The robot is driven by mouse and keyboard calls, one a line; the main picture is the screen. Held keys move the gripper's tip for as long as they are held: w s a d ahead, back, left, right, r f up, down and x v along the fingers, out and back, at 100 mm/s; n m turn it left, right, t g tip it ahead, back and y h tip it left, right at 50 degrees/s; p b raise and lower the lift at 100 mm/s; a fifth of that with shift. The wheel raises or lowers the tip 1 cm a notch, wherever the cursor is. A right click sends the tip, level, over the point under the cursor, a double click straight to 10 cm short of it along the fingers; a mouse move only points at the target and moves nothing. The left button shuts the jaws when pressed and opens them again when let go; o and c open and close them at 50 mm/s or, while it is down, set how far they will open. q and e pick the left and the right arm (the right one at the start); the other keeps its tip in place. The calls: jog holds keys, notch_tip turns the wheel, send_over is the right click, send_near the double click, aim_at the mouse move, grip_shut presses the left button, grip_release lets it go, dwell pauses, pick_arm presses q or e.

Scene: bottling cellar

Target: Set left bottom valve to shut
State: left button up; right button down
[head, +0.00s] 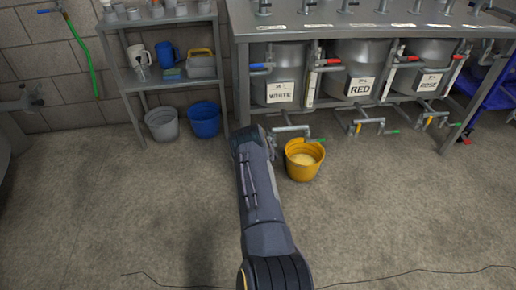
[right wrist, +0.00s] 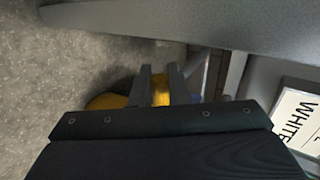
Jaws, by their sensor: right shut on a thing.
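The left tank (head: 278,88), labelled WHITE, has bottom pipework (head: 291,128) below it. My right arm reaches up to this pipework, and its wrist hides the left end of it and the gripper fingers in the head view. In the right wrist view my right gripper (right wrist: 159,88) is shut on a yellow valve handle (right wrist: 160,92) between its two fingers. The handle's angle cannot be told. A green handle (head: 319,140) shows at the right end of the pipework. The WHITE label (right wrist: 296,115) is at the right of the wrist view. My left gripper is not in view.
A yellow bucket (head: 304,160) with pale liquid stands on the floor just right of my arm. Tanks labelled RED (head: 360,68) and another stand to the right. A grey bucket (head: 162,125) and blue bucket (head: 204,120) are under the left shelf. The front floor is mostly clear.

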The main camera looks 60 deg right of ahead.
jog(key=shift+s+f, duration=0.15)
jog(key=c, duration=1.5)
grip_release()
jog(key=shift+o, duration=0.2)
jog(key=shift+a+r, duration=0.2)
jog(key=shift+r, duration=0.15)
jog(key=p+v, duration=0.3)
jog(key=v, duration=0.4)
